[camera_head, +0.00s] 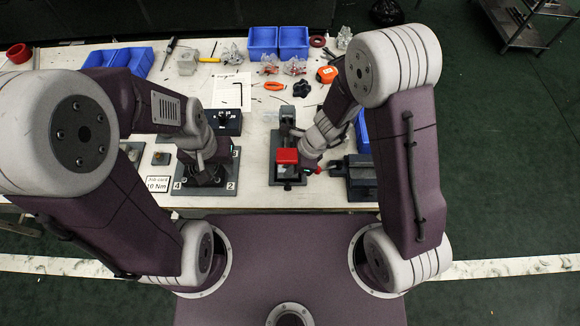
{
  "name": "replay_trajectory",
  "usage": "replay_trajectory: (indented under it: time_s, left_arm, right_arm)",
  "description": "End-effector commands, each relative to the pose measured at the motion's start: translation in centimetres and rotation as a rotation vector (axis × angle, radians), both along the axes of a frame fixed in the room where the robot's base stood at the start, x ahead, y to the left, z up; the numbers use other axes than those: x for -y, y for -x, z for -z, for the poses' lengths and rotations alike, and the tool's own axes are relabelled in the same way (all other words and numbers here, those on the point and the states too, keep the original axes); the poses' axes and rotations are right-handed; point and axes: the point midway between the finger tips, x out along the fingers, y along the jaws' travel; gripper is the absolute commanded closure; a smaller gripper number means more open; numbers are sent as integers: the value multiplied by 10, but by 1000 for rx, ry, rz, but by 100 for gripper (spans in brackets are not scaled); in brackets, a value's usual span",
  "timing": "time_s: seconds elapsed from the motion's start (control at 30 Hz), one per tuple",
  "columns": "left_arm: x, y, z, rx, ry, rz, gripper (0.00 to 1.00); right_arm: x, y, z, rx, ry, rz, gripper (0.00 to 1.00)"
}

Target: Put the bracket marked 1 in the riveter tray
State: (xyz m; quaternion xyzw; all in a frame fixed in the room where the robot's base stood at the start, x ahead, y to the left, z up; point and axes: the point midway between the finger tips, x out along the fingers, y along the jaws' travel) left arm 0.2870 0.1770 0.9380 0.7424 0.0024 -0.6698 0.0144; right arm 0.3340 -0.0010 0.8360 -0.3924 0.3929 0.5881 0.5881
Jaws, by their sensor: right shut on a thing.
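My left gripper (207,178) is low over a dark plate (228,186) with number labels; 4, 2 and 3 can be read. My arm covers part of the plate, and I cannot see whether that gripper is open. A riveter-like device (287,118) with a dark post and grey base stands at the table's middle. My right gripper (303,158) is at this device, against a red block (286,156), and appears shut on it; its fingertips are mostly hidden. I cannot make out a bracket marked 1 or tell which part is the riveter tray.
A dark vise-like block (358,180) stands right of the device. A 10 Nm card (158,184) lies left of the plate. Blue bins (293,42), an orange tape measure (327,75) and a black knob (301,88) lie farther back. A cart (525,20) stands beyond the table.

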Motion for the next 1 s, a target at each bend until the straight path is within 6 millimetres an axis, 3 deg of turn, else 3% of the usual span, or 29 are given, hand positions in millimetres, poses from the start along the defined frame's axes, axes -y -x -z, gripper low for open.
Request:
replay_trajectory:
  time_s: [0.03,0.07,0.13,0.47,0.57,0.8,1.0]
  left_arm:
    - [0,0,4,0,0,0,64]
    - [0,0,3,0,0,0,64]
    - [0,0,2,0,0,0,64]
    - [0,0,-1,0,0,0,64]
    - [0,0,-11,0,0,0,64]
    - [0,0,-45,0,0,0,64]
    - [0,0,-58,0,0,0,64]
  right_arm:
    - [0,0,3,0,0,0,100]
    - [0,0,3,0,0,0,83]
    - [0,0,2,0,0,0,64]
    - [0,0,-1,0,0,0,64]
    - [4,-1,-17,2,-1,0,64]
    - [29,-1,-77,4,-1,4,64]
    - [43,-1,-107,1,-1,2,64]
